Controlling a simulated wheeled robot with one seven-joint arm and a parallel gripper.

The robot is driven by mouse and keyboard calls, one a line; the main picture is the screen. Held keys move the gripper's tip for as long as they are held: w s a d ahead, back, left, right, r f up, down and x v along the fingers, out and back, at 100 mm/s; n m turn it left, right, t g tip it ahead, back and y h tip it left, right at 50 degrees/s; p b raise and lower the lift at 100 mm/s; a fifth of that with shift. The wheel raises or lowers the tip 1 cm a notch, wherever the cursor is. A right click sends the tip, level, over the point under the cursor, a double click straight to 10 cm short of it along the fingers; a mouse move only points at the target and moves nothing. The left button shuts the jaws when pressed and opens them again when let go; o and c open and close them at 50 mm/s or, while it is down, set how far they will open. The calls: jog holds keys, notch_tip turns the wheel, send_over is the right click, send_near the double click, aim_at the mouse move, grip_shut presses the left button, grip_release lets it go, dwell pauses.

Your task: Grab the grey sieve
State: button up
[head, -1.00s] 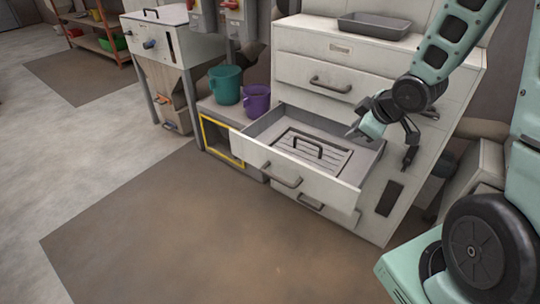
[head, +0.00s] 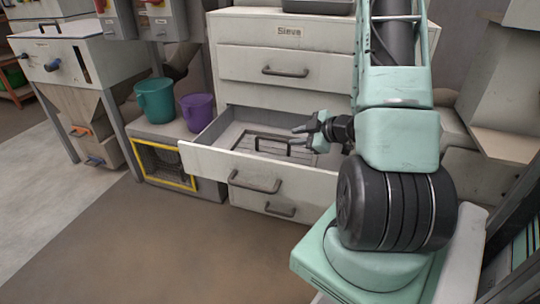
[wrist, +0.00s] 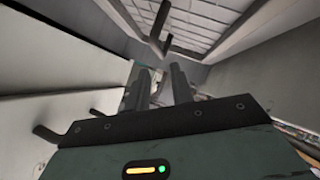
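The grey sieve (head: 240,147) lies in the open drawer (head: 222,166) in the head view, a flat slatted piece with a dark raised handle (head: 270,137). In the wrist view the slatted sieve (wrist: 203,14) is at the top, with its dark handle (wrist: 163,28) ahead of the fingers. My gripper (head: 300,138) is over the right part of the drawer, right of the handle and apart from it. Its two fingers show in the wrist view (wrist: 162,75) with a gap between them and nothing held. My gripper hides part of the sieve's right end.
The cabinet (head: 240,65) has closed drawers above and below, with a "Sieve" label near its top. A teal bucket (head: 155,103) and a purple bucket (head: 198,113) stand left of the drawer. The floor (head: 190,245) in front is clear.

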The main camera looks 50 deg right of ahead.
aim_at(272, 139)
jog(key=b+x, duration=0.2)
jog(key=x, duration=0.9)
jog(key=shift+w+r+b, duration=0.15)
jog(key=shift+b, duration=0.25)
jog(key=shift+r, duration=0.1)
grip_shut()
